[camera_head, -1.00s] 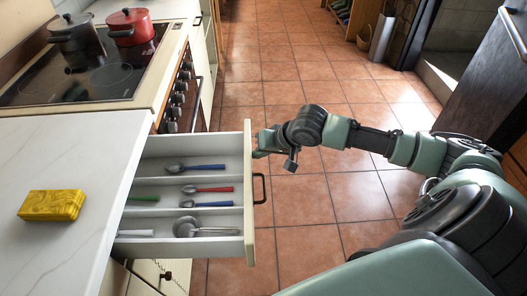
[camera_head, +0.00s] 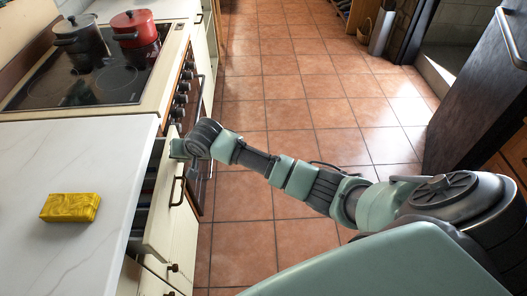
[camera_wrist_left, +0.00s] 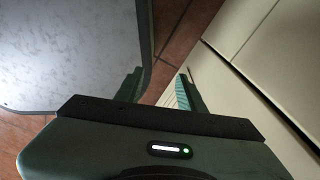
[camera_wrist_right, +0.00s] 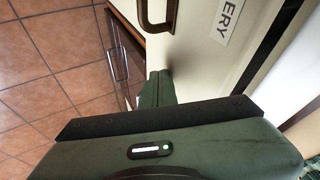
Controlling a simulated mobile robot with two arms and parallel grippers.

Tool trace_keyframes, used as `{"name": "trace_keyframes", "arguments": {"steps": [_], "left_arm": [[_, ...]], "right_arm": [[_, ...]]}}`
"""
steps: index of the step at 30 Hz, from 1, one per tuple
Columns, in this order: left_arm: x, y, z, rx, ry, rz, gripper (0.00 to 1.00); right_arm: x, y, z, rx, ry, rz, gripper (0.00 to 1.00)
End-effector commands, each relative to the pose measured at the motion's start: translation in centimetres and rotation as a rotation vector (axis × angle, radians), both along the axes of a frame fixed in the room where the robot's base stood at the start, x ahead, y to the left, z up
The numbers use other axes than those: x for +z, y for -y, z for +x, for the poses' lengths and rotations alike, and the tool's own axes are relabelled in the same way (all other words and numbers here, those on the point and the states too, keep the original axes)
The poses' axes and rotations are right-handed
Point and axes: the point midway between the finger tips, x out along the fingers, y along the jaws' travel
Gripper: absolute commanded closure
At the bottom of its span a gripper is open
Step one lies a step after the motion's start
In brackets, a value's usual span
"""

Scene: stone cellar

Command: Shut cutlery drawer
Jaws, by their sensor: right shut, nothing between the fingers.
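In the right wrist view the drawer front (camera_wrist_right: 195,55) bears a label ending in "ERY". My right gripper (camera_head: 178,150) is shut and empty, with its fingertips at the drawer front beside the handle; its closed fingers also show in the right wrist view (camera_wrist_right: 157,90). My left gripper (camera_wrist_left: 158,92) is open and empty, seen only in the left wrist view.
A white counter (camera_head: 75,155) holds a yellow sponge-like block (camera_head: 70,207). Behind it is a black hob (camera_head: 85,80) with a red pot (camera_head: 135,28) and a grey pot (camera_head: 78,35). The tiled floor (camera_head: 285,85) is clear. A dark cabinet (camera_head: 475,100) stands at the right.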

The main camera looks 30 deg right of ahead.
Motion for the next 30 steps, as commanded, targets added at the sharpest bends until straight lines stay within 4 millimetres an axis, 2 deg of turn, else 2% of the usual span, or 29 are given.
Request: {"name": "trace_keyframes", "arguments": {"steps": [3,9,30], "left_arm": [[0.0,0.0,0.0,0.0,0.0,0.0,0.61],[0.0,0.0,0.0,0.0,-0.001,0.0,0.61],[0.2,0.0,0.0,0.0,-0.001,-0.001,0.61]], "right_arm": [[0.0,-1.5,0.9,0.0,0.0,0.003,1.0],[0.0,-2.5,1.6,0.0,-0.001,0.001,1.0],[0.0,-2.5,1.7,-0.001,-0.001,0.0,1.0]]}}
